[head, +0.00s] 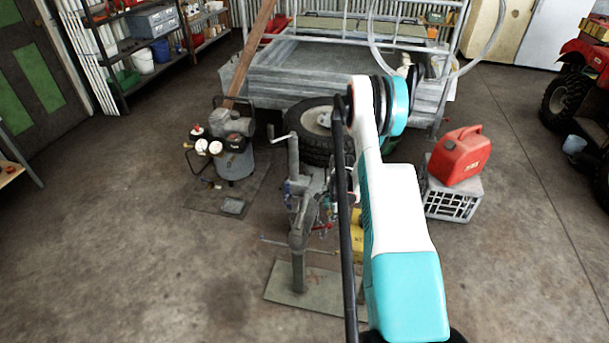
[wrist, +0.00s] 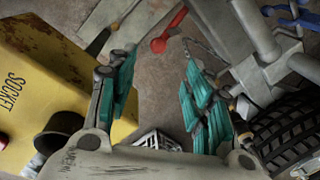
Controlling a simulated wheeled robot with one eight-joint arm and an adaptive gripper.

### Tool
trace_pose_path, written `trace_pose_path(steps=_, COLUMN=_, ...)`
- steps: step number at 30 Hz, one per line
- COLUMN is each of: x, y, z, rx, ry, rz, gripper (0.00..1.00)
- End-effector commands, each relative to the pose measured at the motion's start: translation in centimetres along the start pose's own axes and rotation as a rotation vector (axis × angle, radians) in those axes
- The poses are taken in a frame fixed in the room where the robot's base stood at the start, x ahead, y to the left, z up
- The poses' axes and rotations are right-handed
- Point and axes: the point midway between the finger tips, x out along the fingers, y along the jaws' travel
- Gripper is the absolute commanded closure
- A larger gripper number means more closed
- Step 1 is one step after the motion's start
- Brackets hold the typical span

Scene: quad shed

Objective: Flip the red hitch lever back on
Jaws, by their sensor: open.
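The red hitch lever (wrist: 170,31) shows in the wrist view, above and beyond the gap between my fingertips. Its rounded end points down and left in the picture, and its shaft runs up to the right. My gripper (wrist: 158,68) is open, with teal finger pads on both sides and nothing between them. The lever is apart from both fingers. The grey metal hitch (wrist: 262,62) is to the right of the lever. In the head view a grey hitch stand (head: 298,225) rises from a floor plate, with small red parts (head: 322,227) at its right side. My arm mostly hides my gripper there.
A yellow socket box (wrist: 70,75) is close to my left finger, and a tyre (wrist: 288,130) is at the right. A red fuel can (head: 459,157) sits on a white crate (head: 450,204). A compressor (head: 232,155) stands left of the stand. The front floor is clear.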

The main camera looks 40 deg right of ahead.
Motion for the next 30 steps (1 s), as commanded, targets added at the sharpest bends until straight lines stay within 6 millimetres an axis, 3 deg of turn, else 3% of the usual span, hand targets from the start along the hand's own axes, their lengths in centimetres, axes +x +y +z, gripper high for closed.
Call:
trace_pose_path(steps=3, x=-2.5, y=0.0, z=0.0, rx=0.0, ry=0.0, rz=0.0, gripper=0.53)
trace_pose_path(steps=18, x=-9.7, y=-2.0, z=3.9, rx=-0.197, ry=0.039, rz=-0.028, gripper=0.53)
trace_pose_path(steps=30, x=-15.7, y=-2.6, z=7.4, rx=-0.36, ry=0.072, rz=-0.05, gripper=0.53)
